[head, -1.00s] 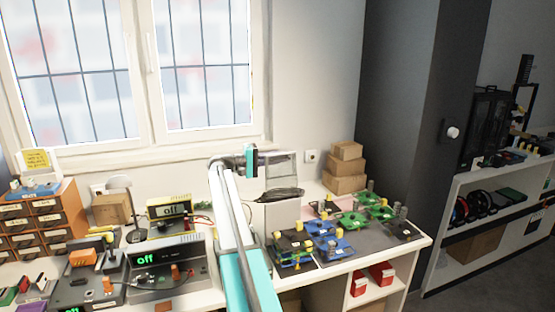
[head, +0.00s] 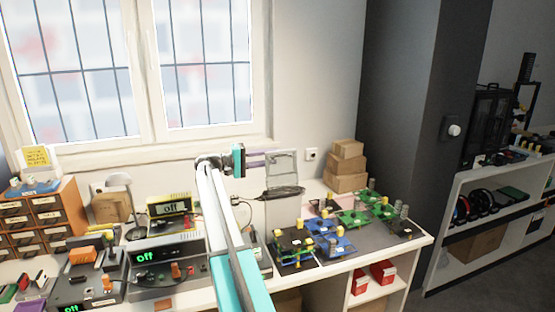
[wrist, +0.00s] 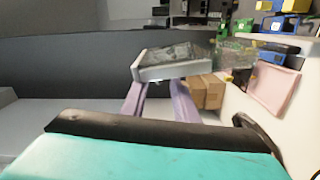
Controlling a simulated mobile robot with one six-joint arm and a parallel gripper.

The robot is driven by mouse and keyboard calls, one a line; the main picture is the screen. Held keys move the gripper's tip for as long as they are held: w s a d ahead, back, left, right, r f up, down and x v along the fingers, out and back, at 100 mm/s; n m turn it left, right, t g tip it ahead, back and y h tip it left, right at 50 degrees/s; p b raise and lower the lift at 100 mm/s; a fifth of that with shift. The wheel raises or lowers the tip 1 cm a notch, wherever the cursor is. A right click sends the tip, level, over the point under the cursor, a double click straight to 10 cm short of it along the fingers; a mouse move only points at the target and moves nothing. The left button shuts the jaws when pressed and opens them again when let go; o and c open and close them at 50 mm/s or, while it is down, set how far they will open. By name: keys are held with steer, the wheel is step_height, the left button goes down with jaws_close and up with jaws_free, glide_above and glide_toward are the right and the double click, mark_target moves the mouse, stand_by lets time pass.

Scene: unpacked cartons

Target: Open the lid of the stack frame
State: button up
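I take the stack frame to be the pale upright box (head: 283,212) on the bench, with a dark rim (head: 284,193) on top. A grey see-through panel, apparently its lid (head: 281,167), stands about upright above the rim. My gripper (head: 264,157) is just left of the panel, its purple fingers apart and pointing right at it. In the wrist view, a grey slab that looks like the same lid (wrist: 172,66) lies across the tips of my open gripper (wrist: 160,84). I cannot tell whether the fingers touch it.
Green, blue and black boards (head: 330,243) lie right of the frame. Cardboard boxes (head: 346,168) are stacked behind them near the wall. Bench devices (head: 165,262) and an orange drawer cabinet (head: 45,215) stand to the left. The window wall is close behind.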

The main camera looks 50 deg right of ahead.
steer(key=b+v, duration=0.1)
steer(key=v, duration=0.8)
stand_by(0.3)
